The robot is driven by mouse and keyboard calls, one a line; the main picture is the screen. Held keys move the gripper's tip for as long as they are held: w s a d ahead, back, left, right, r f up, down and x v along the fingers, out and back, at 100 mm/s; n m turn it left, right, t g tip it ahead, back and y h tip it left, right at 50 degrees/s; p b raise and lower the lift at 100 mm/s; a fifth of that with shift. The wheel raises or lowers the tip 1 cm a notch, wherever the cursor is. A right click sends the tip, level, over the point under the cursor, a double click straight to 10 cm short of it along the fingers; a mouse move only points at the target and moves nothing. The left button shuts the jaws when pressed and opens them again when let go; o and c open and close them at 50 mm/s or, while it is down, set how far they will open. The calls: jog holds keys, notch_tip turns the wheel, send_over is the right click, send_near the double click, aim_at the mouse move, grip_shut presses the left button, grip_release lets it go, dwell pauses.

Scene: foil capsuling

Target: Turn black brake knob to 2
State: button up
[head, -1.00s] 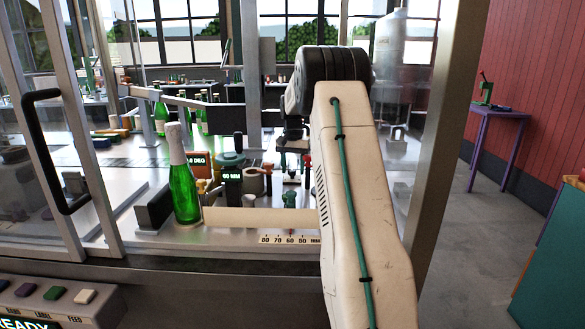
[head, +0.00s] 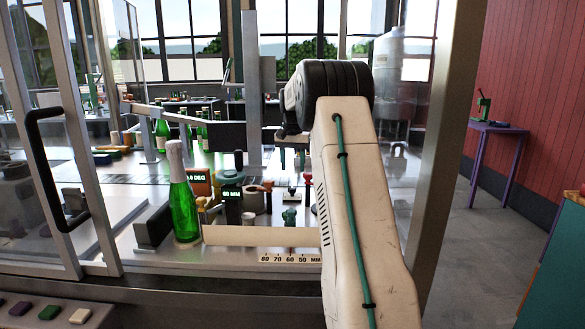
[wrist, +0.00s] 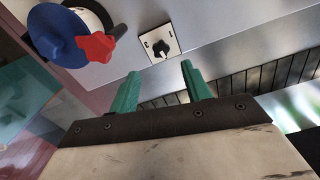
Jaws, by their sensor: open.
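The black knob (wrist: 161,49) sits on a small pale square plate (wrist: 170,42) on a grey metal panel in the wrist view. Its marks are too small to read. My gripper (wrist: 160,70) has two green fingers, apart and empty. The knob lies just beyond the fingertips, roughly centred between them in the picture; no contact shows. In the head view my arm (head: 345,180) reaches toward the machine, and I cannot make out the gripper or the black knob there.
A blue disc with a red handle (wrist: 95,46) is left of the knob plate. A slatted dark strip (wrist: 260,80) lies to the right. In the head view a green bottle (head: 183,205) stands on the machine bed, with a metal post (head: 252,90) behind.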

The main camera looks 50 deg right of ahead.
aim_at(292, 188)
jog(key=shift+a, duration=0.1)
jog(key=shift+n, duration=0.6)
jog(key=n, duration=1.3)
jog(key=shift+f, duration=3.9)
jog(key=c, duration=1)
